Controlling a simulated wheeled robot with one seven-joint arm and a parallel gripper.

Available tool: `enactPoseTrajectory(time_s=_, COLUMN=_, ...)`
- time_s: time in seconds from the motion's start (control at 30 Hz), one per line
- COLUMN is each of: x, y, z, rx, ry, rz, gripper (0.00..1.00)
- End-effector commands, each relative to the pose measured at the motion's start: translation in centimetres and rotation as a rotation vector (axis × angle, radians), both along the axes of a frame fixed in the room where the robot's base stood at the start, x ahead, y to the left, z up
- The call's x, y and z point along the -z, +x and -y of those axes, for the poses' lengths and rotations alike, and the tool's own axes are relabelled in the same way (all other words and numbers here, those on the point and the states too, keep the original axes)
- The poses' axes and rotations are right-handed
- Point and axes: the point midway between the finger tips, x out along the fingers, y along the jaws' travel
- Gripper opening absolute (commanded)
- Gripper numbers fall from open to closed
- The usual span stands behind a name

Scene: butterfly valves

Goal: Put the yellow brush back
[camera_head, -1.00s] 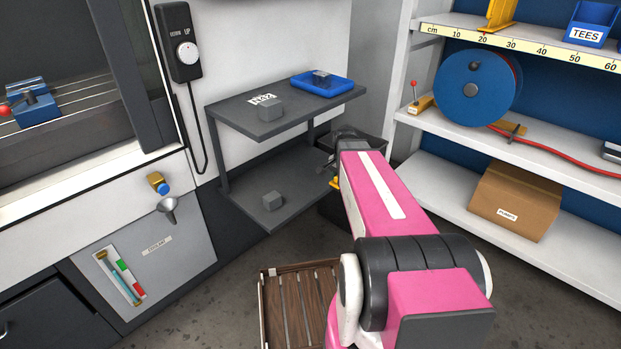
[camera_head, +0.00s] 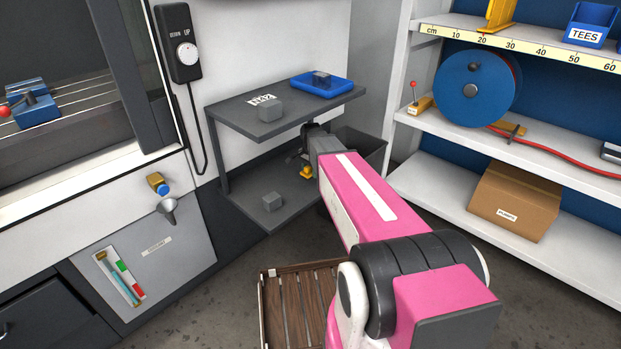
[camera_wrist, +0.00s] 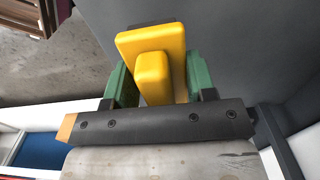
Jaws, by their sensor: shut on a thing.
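The yellow brush (camera_wrist: 150,48) is between the green pads of my gripper (camera_wrist: 158,75) in the wrist view, with a dark strip along its far edge. My gripper is shut on its raised handle. In the head view, the yellow of the brush (camera_head: 306,172) shows below my gripper (camera_head: 303,158). Both are between the upper shelf (camera_head: 235,117) and the lower shelf (camera_head: 290,196) of the grey rack, at its right part. I cannot tell whether the brush touches the lower shelf.
A wooden slatted pallet (camera_head: 298,306) lies on the floor.

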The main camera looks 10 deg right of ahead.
Motion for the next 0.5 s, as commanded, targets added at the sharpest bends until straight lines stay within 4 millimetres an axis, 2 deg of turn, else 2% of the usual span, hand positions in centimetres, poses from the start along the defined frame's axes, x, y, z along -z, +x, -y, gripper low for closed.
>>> enactPoseTrajectory(time_s=0.17, x=1.4, y=0.0, z=0.0, rx=0.000, ry=0.000, rz=-0.001, gripper=0.29)
enactPoseTrajectory(time_s=0.33, x=3.6, y=0.2, z=-0.1, rx=-0.001, ry=0.000, rz=-0.001, gripper=0.29)
enactPoseTrajectory(time_s=0.5, x=3.9, y=0.3, z=-0.2, rx=0.000, ry=0.000, rz=0.000, gripper=0.29)
